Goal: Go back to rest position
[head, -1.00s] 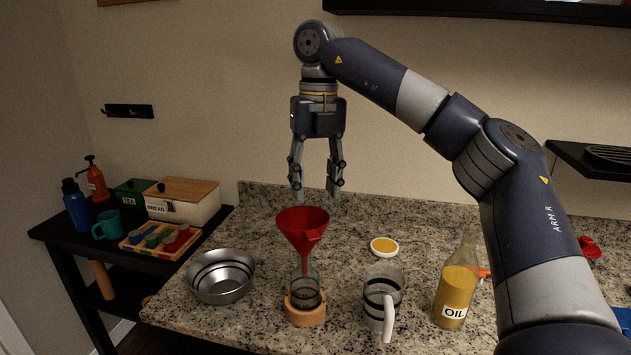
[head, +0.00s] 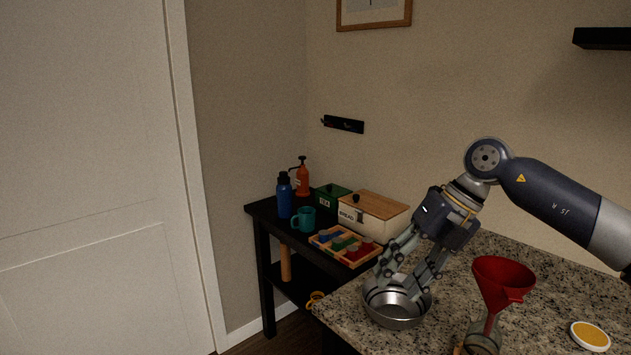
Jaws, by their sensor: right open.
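My right gripper (head: 405,284) is open, tilted down to the left, with its fingertips over or in front of the metal bowl (head: 398,315). I cannot tell whether the fingers touch the bowl. The bowl stands at the left end of the granite counter (head: 555,284). A red funnel (head: 502,281) sits in a glass vessel (head: 484,339) to the right of the gripper, and the vessel is cut by the lower edge. My left gripper is not in view.
Left of the counter, a black side table (head: 262,212) holds a blue bottle (head: 284,197), an orange sprayer (head: 302,178), a teal mug (head: 304,220), a green tea box (head: 328,199), a bread box (head: 372,217) and a tray of coloured blocks (head: 345,246). A yellow-topped lid (head: 590,336) lies at right.

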